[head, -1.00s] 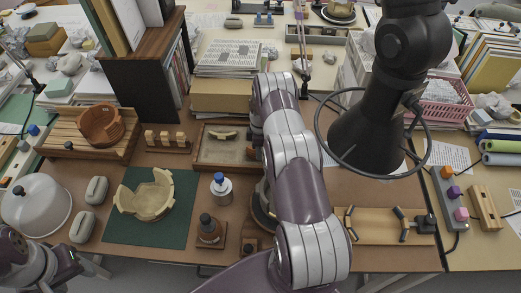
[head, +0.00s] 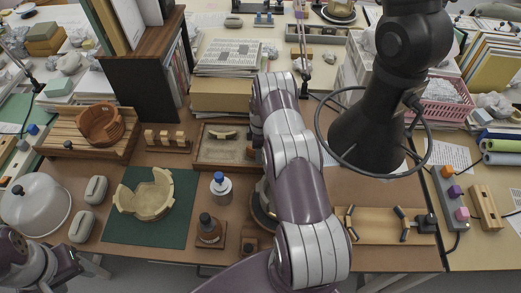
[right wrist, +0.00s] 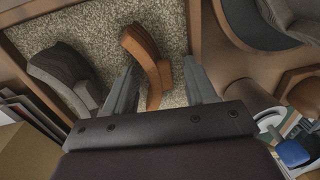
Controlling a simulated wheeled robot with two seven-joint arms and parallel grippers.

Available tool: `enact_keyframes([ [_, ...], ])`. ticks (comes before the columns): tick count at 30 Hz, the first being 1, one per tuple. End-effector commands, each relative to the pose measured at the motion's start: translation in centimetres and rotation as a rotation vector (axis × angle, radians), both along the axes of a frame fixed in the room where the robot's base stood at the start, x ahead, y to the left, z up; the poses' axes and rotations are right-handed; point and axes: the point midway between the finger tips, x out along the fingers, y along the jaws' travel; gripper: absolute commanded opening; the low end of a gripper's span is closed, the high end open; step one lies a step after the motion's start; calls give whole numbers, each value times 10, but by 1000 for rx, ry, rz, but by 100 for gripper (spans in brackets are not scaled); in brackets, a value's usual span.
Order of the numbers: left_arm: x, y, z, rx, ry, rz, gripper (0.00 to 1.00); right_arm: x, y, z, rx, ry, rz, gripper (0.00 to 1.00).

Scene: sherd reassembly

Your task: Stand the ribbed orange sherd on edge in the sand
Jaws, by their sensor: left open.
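The orange sherd (right wrist: 148,62) lies over the sand in the right wrist view, between the two fingers of my right gripper (right wrist: 160,88). The fingers are apart, with a gap visible on each side of the sherd. I cannot tell whether it stands on edge, and its ribs do not show clearly. The sand tray (head: 196,161) is at mid-table in the head view, partly hidden by my right arm; sand (right wrist: 90,22) also shows in the right wrist view. My right fingers are hidden in the head view. My left gripper (head: 68,262) is at the lower left, away from the tray.
A grey-brown sherd (right wrist: 66,76) is left of the right fingers. An orange bowl (head: 101,128) sits on a slatted wooden stand (head: 60,128). A broken tan bowl (head: 146,198) stands on a green mat (head: 118,230). Bottles, including a blue-capped one (head: 221,188), stand before the tray.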

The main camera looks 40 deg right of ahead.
Motion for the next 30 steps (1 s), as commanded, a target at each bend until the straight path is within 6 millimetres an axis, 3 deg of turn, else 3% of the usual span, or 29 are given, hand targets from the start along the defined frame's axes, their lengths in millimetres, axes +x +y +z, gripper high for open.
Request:
enact_keyframes([
  [6, 0, 0, -1, 0, 0, 0, 55, 0, 0, 0, 0, 0, 0, 56],
  [10, 0, 0, -5, 0, 0, 0, 55, 2, -1, 11, -1, -3, 0, 56],
  [22, 0, 0, -30, 0, 0, 0, 55, 9, -8, 105, -2, -2, 0, 56],
  [30, 0, 0, -31, 0, 0, 0, 55, 10, -9, 126, 0, 0, 0, 56],
])
